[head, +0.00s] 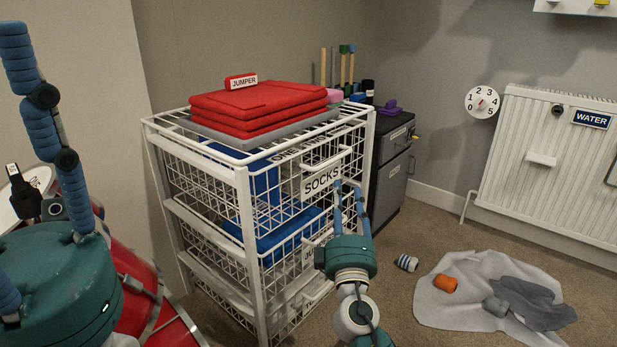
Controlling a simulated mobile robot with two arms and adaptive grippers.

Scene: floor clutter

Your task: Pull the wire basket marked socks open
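The basket marked SOCKS (321,180) is the upper wire basket of a white rack (243,190). Its white label and handle bar face me at the front. Blue folded cloth (268,185) shows through the mesh. My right gripper (348,186) stands at the right end of the label with its blue fingers pointing up. The fingers are apart, with nothing visible held between them; whether they touch the basket is unclear. My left gripper (20,60) is large at the left edge, away from the rack. Its visible finger is spread wide, and the other is mostly cut off.
A red folded stack (258,105) marked JUMPER lies on the rack top. A dark cabinet (390,170) stands behind right. A pale cloth (440,300), an orange roll (445,285) and a striped roll (407,263) lie on the carpet. A red drum (150,310) is at lower left.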

